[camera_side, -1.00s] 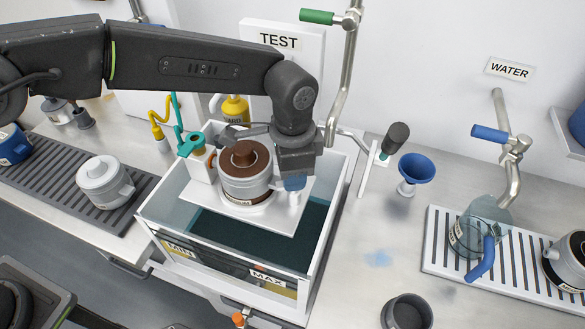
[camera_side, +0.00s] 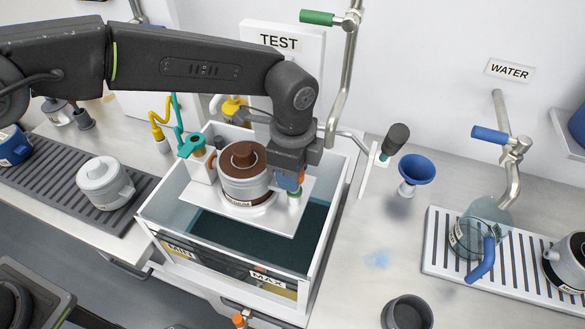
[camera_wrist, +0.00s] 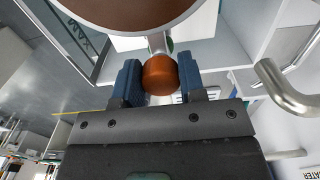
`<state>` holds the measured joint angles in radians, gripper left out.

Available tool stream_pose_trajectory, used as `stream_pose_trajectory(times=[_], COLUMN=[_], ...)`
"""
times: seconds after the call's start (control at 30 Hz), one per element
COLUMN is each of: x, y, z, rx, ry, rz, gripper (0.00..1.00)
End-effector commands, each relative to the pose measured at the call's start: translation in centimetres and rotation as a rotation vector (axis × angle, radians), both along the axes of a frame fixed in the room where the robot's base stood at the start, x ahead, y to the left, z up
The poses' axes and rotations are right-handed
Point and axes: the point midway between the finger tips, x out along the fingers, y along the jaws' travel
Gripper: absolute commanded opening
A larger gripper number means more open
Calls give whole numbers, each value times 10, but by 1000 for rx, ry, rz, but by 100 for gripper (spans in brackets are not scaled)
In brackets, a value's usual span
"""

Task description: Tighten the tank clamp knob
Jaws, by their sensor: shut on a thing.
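The knob in the wrist view (camera_wrist: 160,76) is a rounded orange-brown cap on a pale stem. It sits between the blue jaws of my gripper (camera_wrist: 160,82), which is shut on it. In the side view the orange knob (camera_side: 299,177) shows in part below my gripper (camera_side: 291,178), above a green piece at the right edge of the white plate (camera_side: 262,225). The jaws are mostly hidden there. The white tank (camera_side: 322,235) with dark liquid lies below.
A teal and orange fitting (camera_side: 193,147) stands left of the pot. A bent metal pipe (camera_side: 345,75) with a green handle rises close behind my arm. A blue funnel (camera_side: 415,172) and a dark-handled lever (camera_side: 395,138) stand to the right.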

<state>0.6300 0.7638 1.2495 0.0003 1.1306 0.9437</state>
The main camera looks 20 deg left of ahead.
Motion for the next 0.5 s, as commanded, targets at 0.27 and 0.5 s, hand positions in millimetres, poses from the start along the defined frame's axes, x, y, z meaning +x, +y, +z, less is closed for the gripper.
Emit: stream_pose_trajectory(times=[0.27, 0.5], x=[1, 1], y=[-2, -1], z=[6, 4], rx=[-9, -7], ry=[-8, -6], rz=[-2, -1], gripper=[13, 53])
